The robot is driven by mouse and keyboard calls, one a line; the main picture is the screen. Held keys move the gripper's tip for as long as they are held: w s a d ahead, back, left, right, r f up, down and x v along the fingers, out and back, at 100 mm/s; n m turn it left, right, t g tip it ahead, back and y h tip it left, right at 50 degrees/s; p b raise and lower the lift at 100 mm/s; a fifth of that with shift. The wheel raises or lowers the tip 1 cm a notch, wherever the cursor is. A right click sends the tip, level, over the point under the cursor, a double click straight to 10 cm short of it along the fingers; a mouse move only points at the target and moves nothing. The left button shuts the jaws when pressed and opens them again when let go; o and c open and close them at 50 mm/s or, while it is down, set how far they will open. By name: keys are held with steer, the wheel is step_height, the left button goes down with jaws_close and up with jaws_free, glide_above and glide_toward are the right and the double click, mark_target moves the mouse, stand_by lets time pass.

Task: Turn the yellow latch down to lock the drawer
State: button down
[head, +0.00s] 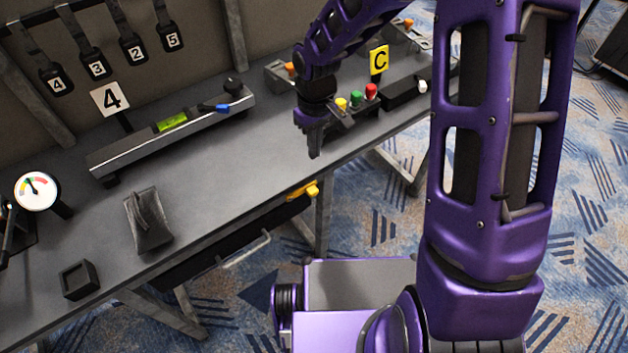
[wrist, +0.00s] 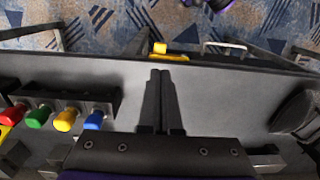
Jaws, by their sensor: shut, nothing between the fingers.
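The yellow latch (head: 306,189) sits at the front edge of the dark workbench, above the right end of the drawer. It lies roughly sideways. The drawer (head: 230,243) hangs under the bench top with a light bar handle (head: 247,251), and it looks closed. In the wrist view the latch (wrist: 168,53) shows just past the bench edge, beyond my fingertips. My gripper (head: 314,156) points down over the bench top, behind the latch and apart from it. Its fingers (wrist: 160,72) are together and empty.
Red, green and yellow knobs (head: 356,98) stand on a block beside my gripper, near the sign C (head: 379,60). A long bar with a green level (head: 172,122) lies farther back left.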

mark_target(314, 191)
step_height(314, 191, down, 14)
steer(key=shift+a+b, duration=0.1)
steer(key=shift+b, duration=1)
